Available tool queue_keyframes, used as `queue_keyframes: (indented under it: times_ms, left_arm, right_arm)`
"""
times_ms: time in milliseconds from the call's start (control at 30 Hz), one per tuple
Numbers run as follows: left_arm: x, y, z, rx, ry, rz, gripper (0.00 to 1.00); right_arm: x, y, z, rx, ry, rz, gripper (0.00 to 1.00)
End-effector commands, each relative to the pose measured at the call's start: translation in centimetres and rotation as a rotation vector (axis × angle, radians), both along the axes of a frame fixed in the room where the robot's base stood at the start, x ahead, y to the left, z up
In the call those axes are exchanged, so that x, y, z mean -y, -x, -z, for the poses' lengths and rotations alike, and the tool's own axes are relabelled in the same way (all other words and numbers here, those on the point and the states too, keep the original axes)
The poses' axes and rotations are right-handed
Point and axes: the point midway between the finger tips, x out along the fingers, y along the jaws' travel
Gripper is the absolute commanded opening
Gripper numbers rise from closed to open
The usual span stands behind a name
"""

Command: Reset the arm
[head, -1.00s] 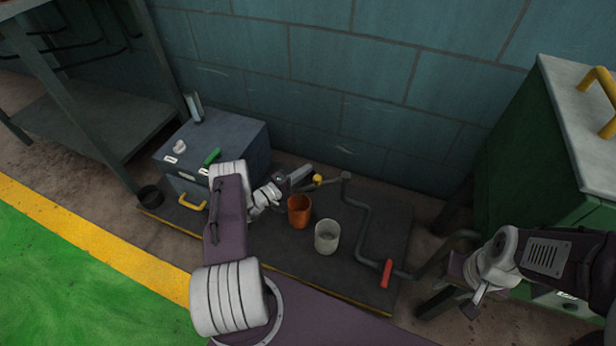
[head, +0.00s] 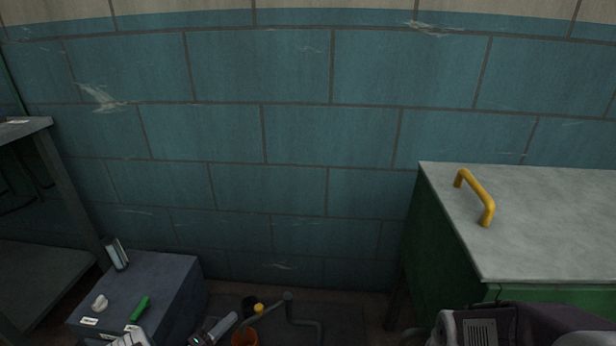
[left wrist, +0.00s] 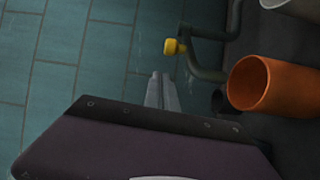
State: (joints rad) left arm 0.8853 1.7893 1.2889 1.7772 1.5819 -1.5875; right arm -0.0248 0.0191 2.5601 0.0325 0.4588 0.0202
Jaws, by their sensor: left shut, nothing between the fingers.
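My left gripper (head: 226,322) shows at the bottom edge of the head view, with my left arm mostly below the frame. In the left wrist view its two grey fingers (left wrist: 162,90) lie together, shut and empty. They point toward the wall, close to a yellow knob (left wrist: 174,47) on a dark bent pipe (left wrist: 205,68), with a gap in the picture. My right arm shows at the lower right of the head view, but its gripper is hidden below the frame.
An orange cup (left wrist: 262,84) stands beside the pipe. A blue-grey box (head: 165,285) with a green handle (head: 139,309) is at lower left. A green cabinet (head: 437,255) with a yellow handle (head: 476,197) stands right. A shelf (head: 45,280) is at far left.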

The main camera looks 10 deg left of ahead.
Motion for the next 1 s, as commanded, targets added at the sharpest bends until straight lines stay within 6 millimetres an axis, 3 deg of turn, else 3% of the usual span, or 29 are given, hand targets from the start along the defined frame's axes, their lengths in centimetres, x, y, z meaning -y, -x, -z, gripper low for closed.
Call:
queue_keyframes:
  times_ms: [133,200,267,367,400,500,567,667,767,900,1000]
  left_arm:
    - [2.9,-6.2,-10.6,0.141,-0.144,0.163,0.0]
    - [6.6,-7.8,-16.1,0.199,-0.201,0.284,0.0]
    - [10.6,-8.1,-20.3,0.229,-0.258,0.412,0.0]
    - [18.0,-6.1,-26.0,0.219,-0.359,0.656,0.0]
    - [20.9,-4.4,-27.8,0.19,-0.404,0.761,0.0]
    - [26.2,1.5,-30.6,0.07,-0.542,0.998,0.0]
    - [27.8,5.4,-31.1,-0.023,-0.64,1.105,0.0]
    - [28.2,11.0,-31.0,-0.176,-0.814,1.212,0.0]
    - [26.5,15.5,-30.2,-0.32,-0.994,1.245,0.0]
    - [21.9,19.7,-28.4,-0.518,-1.252,1.17,0.0]
    - [17.9,21.2,-26.5,-0.656,-1.377,1.046,0.0]
  right_arm:
    - [0.0,0.0,-1.7,0.0,0.0,0.0,0.36]
    - [0.0,0.0,-2.3,0.0,0.0,0.0,0.36]
    - [0.0,0.0,-2.8,0.0,0.0,0.0,0.36]
    - [0.0,0.0,-3.7,0.0,0.0,0.0,0.36]
    - [0.0,0.0,-4.1,0.0,0.0,0.0,0.36]
    - [0.0,0.0,-4.9,0.0,0.0,0.0,0.36]
    - [0.0,0.0,-5.3,0.0,0.0,0.0,0.36]
    - [0.0,0.0,-5.8,0.0,0.0,0.0,0.36]
    - [0.0,0.0,-6.1,0.0,0.0,0.0,0.36]
    - [0.0,0.0,-6.5,0.0,0.0,0.0,0.36]
    - [0.0,0.0,-6.3,0.0,0.0,0.0,0.36]
